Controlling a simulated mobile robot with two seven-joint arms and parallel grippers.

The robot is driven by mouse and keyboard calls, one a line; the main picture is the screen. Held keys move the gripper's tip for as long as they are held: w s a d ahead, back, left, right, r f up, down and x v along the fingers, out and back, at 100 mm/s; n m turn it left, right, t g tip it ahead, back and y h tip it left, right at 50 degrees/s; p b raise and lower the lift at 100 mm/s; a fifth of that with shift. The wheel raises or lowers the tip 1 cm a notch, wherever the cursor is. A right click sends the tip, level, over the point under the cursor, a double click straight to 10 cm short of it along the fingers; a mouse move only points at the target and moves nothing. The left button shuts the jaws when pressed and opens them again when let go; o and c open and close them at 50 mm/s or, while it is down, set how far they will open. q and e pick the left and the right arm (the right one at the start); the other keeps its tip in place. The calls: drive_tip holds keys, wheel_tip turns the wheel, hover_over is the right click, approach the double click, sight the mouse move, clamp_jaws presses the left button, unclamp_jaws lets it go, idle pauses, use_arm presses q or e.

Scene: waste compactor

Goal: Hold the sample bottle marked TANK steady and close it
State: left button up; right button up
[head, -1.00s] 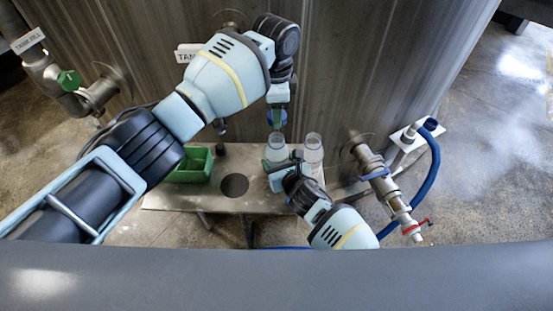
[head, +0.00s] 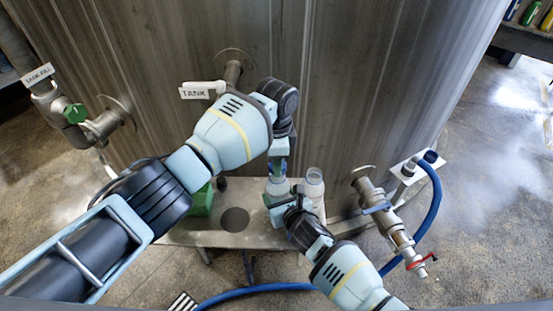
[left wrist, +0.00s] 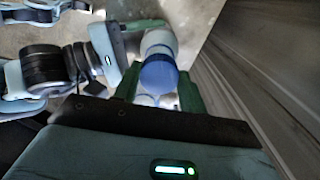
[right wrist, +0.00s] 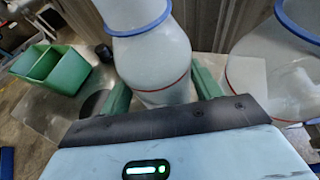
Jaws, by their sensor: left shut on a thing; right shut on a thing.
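The held sample bottle (head: 277,188) is clear and stands upright on the bench. My right gripper (right wrist: 160,92) is shut around its body; the bottle also fills the middle of the right wrist view (right wrist: 150,60), with a blue ring at its neck and a red line lower down. My left gripper (head: 279,168) points down directly above it, shut on a blue cap (left wrist: 158,74). The cap is at or just over the bottle's mouth; I cannot tell whether they touch. A second clear bottle (head: 314,186) stands to the right, open. No marking on either bottle is readable.
The tank wall (head: 340,90) rises behind. A valve with a blue hose (head: 437,195) stands at right.

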use_arm(q)
drive_tip(key=shift+f, duration=0.15)
drive_tip(key=shift+f, duration=0.75)
drive_tip(key=shift+f, duration=0.55)
use_arm(e)
clamp_jaws()
use_arm(q)
drive_tip(key=m, duration=0.6)
drive_tip(key=shift+m, duration=0.3)
drive_tip(key=m, duration=0.6)
drive_tip(key=shift+w+d, duration=0.1)
drive_tip(key=shift+d, duration=0.05)
drive_tip(key=m, duration=0.6)
drive_tip(key=shift+m, duration=0.3)
drive_tip(key=m, duration=0.4)
drive_tip(key=shift+d+m, duration=0.1)
drive_tip(key=shift+m, duration=0.2)
